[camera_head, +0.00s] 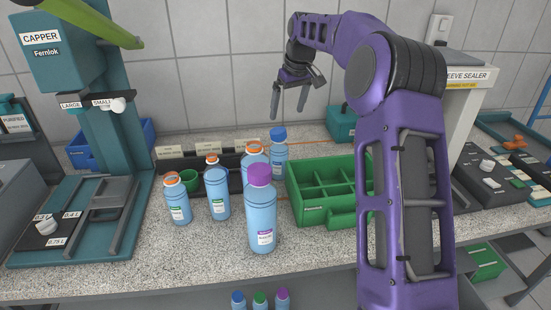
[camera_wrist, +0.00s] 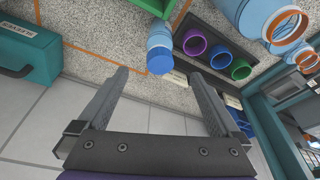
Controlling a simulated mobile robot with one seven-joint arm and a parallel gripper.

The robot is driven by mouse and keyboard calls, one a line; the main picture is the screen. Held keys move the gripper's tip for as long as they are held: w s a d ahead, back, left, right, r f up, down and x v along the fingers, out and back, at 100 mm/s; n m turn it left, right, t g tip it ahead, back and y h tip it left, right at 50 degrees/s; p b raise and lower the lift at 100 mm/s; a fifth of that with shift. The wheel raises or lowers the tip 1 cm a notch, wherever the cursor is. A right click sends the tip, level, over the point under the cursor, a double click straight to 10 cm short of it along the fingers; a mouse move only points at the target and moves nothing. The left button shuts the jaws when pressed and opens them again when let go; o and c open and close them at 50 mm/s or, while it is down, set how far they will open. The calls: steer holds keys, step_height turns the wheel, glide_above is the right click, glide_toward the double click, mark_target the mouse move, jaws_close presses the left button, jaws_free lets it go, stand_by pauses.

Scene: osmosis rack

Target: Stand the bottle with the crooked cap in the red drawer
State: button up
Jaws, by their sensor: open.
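Several blue bottles stand on the speckled counter. The front one (camera_head: 261,222) has a purple cap (camera_head: 260,175), and one at the back (camera_head: 279,150) has a blue cap (camera_head: 278,133). The others, such as the left one (camera_head: 177,203), show orange rings at their necks. I cannot tell for sure which cap is crooked. No red drawer shows in either view. My gripper (camera_head: 289,112) is open and empty, raised above the back of the counter. In the wrist view, the blue-capped bottle (camera_wrist: 160,38) lies just beyond the space between my fingertips (camera_wrist: 159,74).
A green divided tray (camera_head: 310,213) stands right of the bottles. A dark holder (camera_wrist: 205,30) has purple, blue and green rings. The teal capper (camera_head: 65,90) is at left, the sleeve sealer (camera_head: 466,100) at right. Small capped bottles (camera_head: 260,301) sit below the counter's front edge.

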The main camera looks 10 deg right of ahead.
mark_target(283, 132)
steer(key=x, duration=1.1)
steer(key=shift+f+b, duration=0.25)
steer(key=shift+b, duration=0.15)
steer(key=x, duration=0.5)
steer(key=shift+s+f, duration=0.15)
steer(key=shift+f, duration=0.05)
steer(key=shift+r, duration=0.1)
jaws_close()
